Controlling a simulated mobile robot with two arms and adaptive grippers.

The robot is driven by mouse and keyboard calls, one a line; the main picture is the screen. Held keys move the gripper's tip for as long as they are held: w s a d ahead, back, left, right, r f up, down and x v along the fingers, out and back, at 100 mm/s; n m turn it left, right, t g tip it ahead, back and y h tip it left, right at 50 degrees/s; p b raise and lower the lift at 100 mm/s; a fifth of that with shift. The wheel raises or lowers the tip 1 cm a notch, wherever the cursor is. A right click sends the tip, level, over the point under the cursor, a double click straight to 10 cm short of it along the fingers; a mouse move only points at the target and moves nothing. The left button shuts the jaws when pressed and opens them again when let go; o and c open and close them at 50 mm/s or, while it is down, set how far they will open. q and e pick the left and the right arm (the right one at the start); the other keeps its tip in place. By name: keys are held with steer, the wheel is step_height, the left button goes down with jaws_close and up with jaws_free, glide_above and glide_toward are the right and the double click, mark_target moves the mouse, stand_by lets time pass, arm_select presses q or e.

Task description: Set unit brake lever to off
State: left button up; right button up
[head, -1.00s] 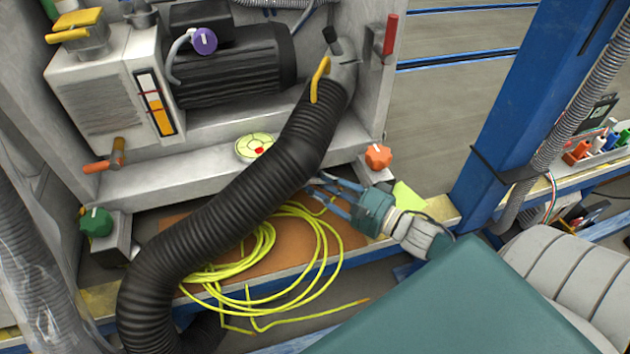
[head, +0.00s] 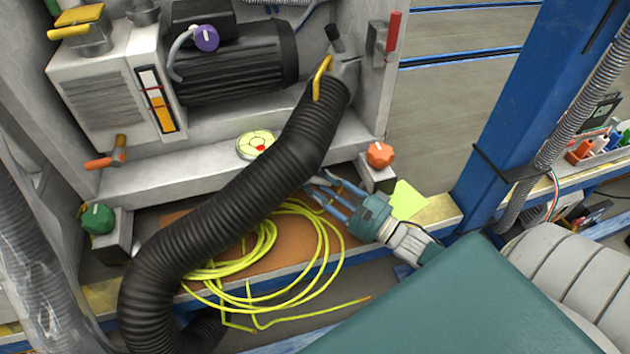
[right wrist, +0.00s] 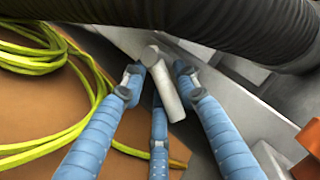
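A short pale grey lever-like piece (right wrist: 166,88) with a rounded end stands between the fingers of my right gripper (right wrist: 158,82) in the right wrist view. The three blue fingers are spread around it, and whether they touch it I cannot tell. In the head view my right gripper (head: 325,188) reaches in below the black hose, left of the orange knob. Other handles are a red lever (head: 393,32) at upper right and an orange lever (head: 106,156) at lower left. No label shows which is the brake lever. My left gripper is not in view.
A thick black corrugated hose (head: 230,205) crosses just above my right gripper. A coiled yellow cable (head: 322,255) lies on the brown board below. The orange knob (head: 380,154) sits close by; a green knob (head: 97,219) is at left. A blue post (head: 530,100) stands at right.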

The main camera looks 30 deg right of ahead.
steer(key=shift+o, duration=0.3)
steer(key=shift+s, duration=0.1)
steer(key=shift+s+d+f, duration=0.1)
steer(key=shift+s, duration=0.15)
steer(key=v, duration=1.1)
steer(key=shift+s, duration=0.15)
